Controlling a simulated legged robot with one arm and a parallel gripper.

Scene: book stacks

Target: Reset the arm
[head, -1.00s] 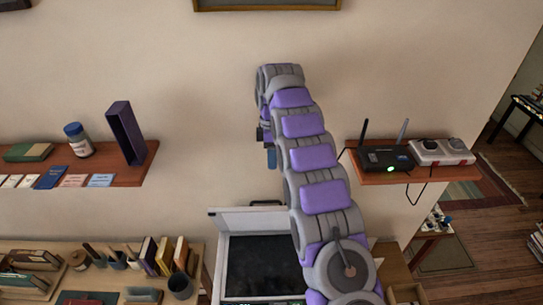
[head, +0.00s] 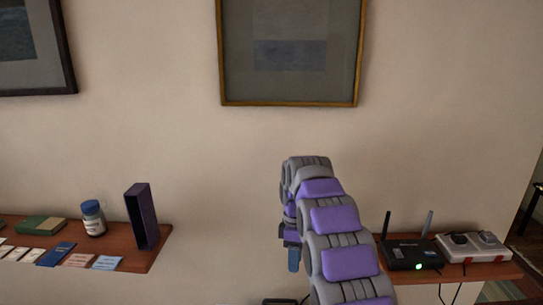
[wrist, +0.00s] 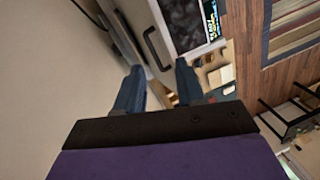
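My arm is raised in front of the wall in the head view, its purple and grey links rising from the bottom and bending over at the top. My gripper (head: 293,260) hangs from the arm's end, pointing down, and is seen there only from the side. In the wrist view my gripper (wrist: 160,80) shows two blue fingers standing apart with nothing between them. Beyond the fingertips is a pale case (wrist: 148,30) with a black handle and a dark screen.
A left shelf (head: 150,257) holds a purple upright holder (head: 141,216), a bottle (head: 93,218), a green book (head: 40,225) and cards. A right shelf (head: 480,272) holds a router (head: 412,254) and a white device (head: 473,247). Framed pictures (head: 290,50) hang above. Wall between the shelves is bare.

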